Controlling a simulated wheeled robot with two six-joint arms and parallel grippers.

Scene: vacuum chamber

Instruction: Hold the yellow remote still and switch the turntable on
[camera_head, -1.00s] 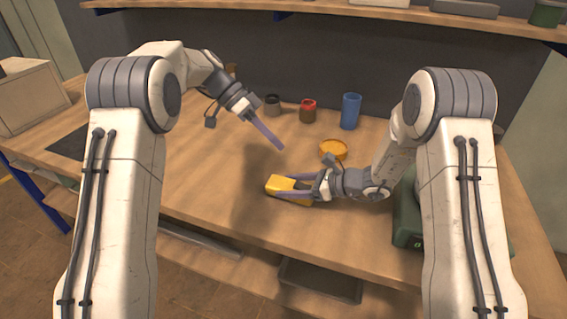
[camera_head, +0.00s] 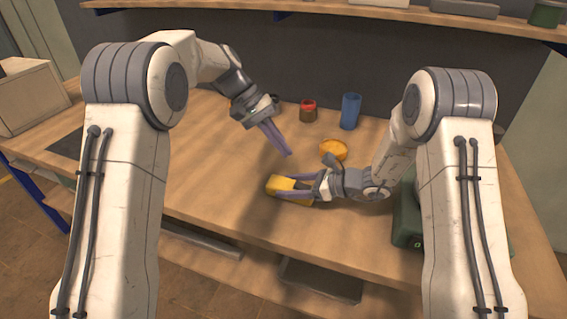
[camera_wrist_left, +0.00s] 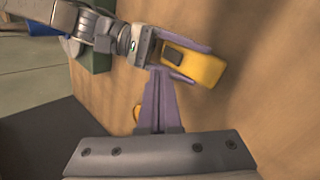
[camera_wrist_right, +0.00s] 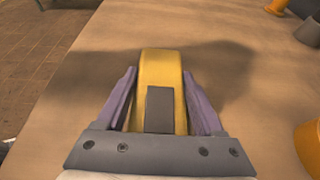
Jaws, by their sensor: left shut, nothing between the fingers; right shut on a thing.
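The yellow remote (camera_head: 277,184) lies on the wooden table, a block with a dark pad on top. It also shows in the left wrist view (camera_wrist_left: 208,70) and the right wrist view (camera_wrist_right: 160,65). My right gripper (camera_head: 288,188) is shut on the remote, one purple finger along each side. My left gripper (camera_head: 288,153) is shut and empty, fingers pointing down above the table, behind the remote. A round orange thing (camera_head: 333,149) stands behind my right gripper; I cannot tell whether it is the turntable. It is partly hidden in the left wrist view.
A red jar (camera_head: 308,111) and a blue cup (camera_head: 350,111) stand at the back of the table. A green case (camera_head: 407,220) is at the right, partly hidden by my right arm. A beige box (camera_head: 30,97) is at the far left. The table left of the remote is clear.

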